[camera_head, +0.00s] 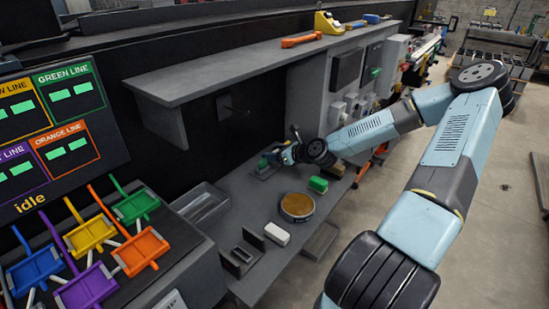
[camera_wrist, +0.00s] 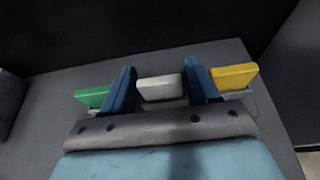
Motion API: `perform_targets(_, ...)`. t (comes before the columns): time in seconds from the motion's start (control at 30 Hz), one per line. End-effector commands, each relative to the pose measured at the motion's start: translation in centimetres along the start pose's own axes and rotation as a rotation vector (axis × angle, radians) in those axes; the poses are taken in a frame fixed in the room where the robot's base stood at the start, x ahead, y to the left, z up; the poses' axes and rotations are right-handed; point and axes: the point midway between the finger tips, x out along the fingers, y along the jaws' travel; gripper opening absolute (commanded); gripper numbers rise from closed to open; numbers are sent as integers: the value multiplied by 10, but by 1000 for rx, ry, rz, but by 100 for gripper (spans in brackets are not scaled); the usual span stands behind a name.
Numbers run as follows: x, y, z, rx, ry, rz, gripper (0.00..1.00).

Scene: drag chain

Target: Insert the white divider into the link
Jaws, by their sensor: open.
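In the wrist view, a small white divider (camera_wrist: 160,88) lies between the two blue fingers of my open gripper (camera_wrist: 159,76). A narrow gap seems to separate it from the fingers, though contact is hard to tell. A green piece (camera_wrist: 92,97) is just outside the left finger and a yellow piece (camera_wrist: 234,77) just outside the right one. They stand in a row with the white divider. A grey part (camera_wrist: 258,101) shows beneath the row; whether it is the link is unclear. In the head view, my gripper (camera_head: 271,156) is low at the back of the workbench, its fingers too small to read.
On the workbench (camera_head: 248,190) are a green block (camera_head: 317,185), a round brown-topped dish (camera_head: 297,206), a white block (camera_head: 277,234) and a dark bracket (camera_head: 243,254). A clear tray (camera_head: 202,204) is at left. A grey shelf (camera_head: 230,75) overhangs the bench.

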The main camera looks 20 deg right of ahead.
Motion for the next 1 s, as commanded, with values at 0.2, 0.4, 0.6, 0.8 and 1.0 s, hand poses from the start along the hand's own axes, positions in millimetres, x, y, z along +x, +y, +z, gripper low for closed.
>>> perform_targets(0.2,0,0,0,0,0,0,54)
perform_targets(0.4,0,0,0,0,0,0,35)
perform_targets(0.6,-1,0,0,0,0,0,22)
perform_targets(0.8,-1,-1,1,0,0,-1,22)
perform_targets(1.0,-9,-2,19,-1,-2,-4,22)
